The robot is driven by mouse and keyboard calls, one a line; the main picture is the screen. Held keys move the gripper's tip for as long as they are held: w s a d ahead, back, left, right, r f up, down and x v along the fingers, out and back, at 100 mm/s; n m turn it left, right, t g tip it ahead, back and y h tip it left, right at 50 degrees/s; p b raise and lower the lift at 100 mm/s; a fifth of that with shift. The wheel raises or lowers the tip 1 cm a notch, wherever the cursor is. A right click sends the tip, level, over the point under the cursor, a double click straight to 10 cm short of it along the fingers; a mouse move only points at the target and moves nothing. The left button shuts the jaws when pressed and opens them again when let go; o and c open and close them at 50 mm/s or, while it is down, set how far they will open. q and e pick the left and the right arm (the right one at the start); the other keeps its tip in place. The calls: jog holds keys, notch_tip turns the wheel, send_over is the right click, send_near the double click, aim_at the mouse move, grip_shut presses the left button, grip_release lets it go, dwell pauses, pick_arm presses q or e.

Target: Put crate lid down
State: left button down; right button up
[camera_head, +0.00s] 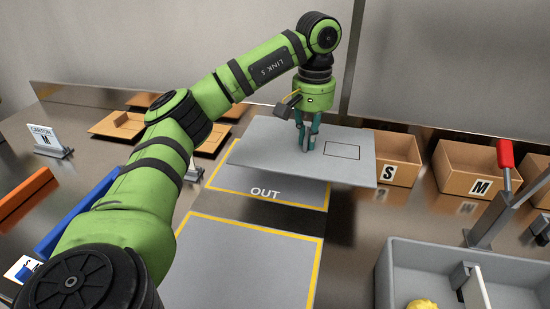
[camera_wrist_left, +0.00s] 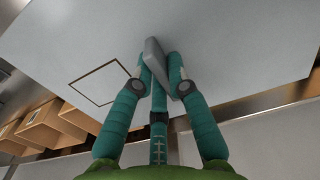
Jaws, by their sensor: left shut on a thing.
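The crate lid (camera_head: 265,148) is a flat grey panel with a dark rectangle outlined on its top. My left gripper (camera_head: 307,146) is above it, shut on the lid's small upright handle, and holds the lid about level over the OUT area (camera_head: 290,193). In the left wrist view the fingers (camera_wrist_left: 160,75) close on the grey handle, and the lid (camera_wrist_left: 225,40) fills much of the picture. The lid appears raised above the table, with part of the yellow-edged OUT mat showing below it. My right gripper is not in view.
A second yellow-edged mat (camera_head: 245,262) lies nearer. Cardboard boxes marked S (camera_head: 398,150) and M (camera_head: 470,170) stand to the right. A grey bin (camera_head: 400,252) with a red-handled device (camera_head: 506,155) is at the lower right. Flat cartons (camera_head: 118,126) and a CARTON M sign (camera_head: 45,138) are left.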

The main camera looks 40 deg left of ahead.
aim_at(275, 135)
pick_arm(q)
jog(key=a+f, duration=0.1)
jog(key=a, duration=0.1)
jog(key=s+a+f, duration=0.1)
jog(key=a, duration=0.1)
jog(key=s+a+f, duration=0.1)
jog(key=a+f, duration=0.1)
jog(key=a, duration=0.1)
jog(key=shift+a+f, duration=0.3)
jog(key=shift+a, duration=0.15)
jog(key=shift+a+f, duration=0.1)
jog(key=shift+f, duration=0.15)
notch_tip(275, 135, down, 4)
jog(key=shift+r+p, duration=0.1)
jog(key=shift+p, duration=0.3)
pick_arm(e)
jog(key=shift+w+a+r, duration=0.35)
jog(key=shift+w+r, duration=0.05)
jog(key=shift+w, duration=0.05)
pick_arm(q)
jog(key=c, duration=1.2)
grip_release()
